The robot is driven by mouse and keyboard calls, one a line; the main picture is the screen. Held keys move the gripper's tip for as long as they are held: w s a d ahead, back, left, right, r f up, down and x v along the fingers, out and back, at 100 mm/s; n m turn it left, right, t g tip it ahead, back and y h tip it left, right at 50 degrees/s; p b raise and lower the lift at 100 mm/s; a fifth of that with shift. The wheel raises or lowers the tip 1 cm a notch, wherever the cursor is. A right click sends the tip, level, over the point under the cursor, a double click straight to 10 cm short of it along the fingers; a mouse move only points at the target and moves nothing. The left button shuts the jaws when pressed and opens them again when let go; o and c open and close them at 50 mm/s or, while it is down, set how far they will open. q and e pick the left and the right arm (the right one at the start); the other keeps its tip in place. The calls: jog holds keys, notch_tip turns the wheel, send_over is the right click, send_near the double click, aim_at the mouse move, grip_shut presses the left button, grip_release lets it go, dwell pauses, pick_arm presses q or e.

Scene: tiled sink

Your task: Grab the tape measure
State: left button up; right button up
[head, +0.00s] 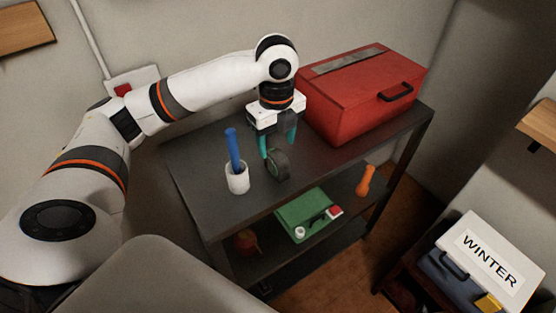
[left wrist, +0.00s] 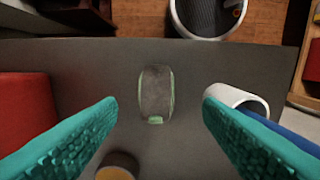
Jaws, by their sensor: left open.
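The tape measure (head: 278,165) is a dark round body with green trim, standing on the dark top shelf (head: 205,190). In the left wrist view the tape measure (left wrist: 156,92) lies between and ahead of the two teal fingers. My left gripper (head: 278,148) is open and points down just above and behind it. The fingers (left wrist: 160,110) are spread wide and appear apart from it. My right gripper is not in view.
A white cup (head: 237,179) with a blue handle stands left of the tape measure. A red toolbox (head: 360,100) stands at the right. A green case (head: 305,212) and an orange-handled item (head: 366,180) lie on the lower shelf. A box marked WINTER (head: 488,258) is at lower right.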

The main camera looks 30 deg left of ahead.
aim_at(277, 155)
pick_arm(q)
jog(key=shift+w+f, duration=0.2)
jog(key=shift+f, duration=0.95)
jog(key=shift+w+f, duration=0.15)
jog(key=shift+f, duration=0.2)
jog(key=f, duration=0.2)
jog(key=f+p, duration=0.1)
jog(key=f, duration=0.1)
jog(key=shift+s+a+f, duration=0.1)
jog(key=shift+s, duration=0.1)
jog(key=shift+f, duration=0.3)
jog(key=shift+c, duration=0.2)
jog(key=shift+w, duration=0.1)
jog(key=c, duration=1.2)
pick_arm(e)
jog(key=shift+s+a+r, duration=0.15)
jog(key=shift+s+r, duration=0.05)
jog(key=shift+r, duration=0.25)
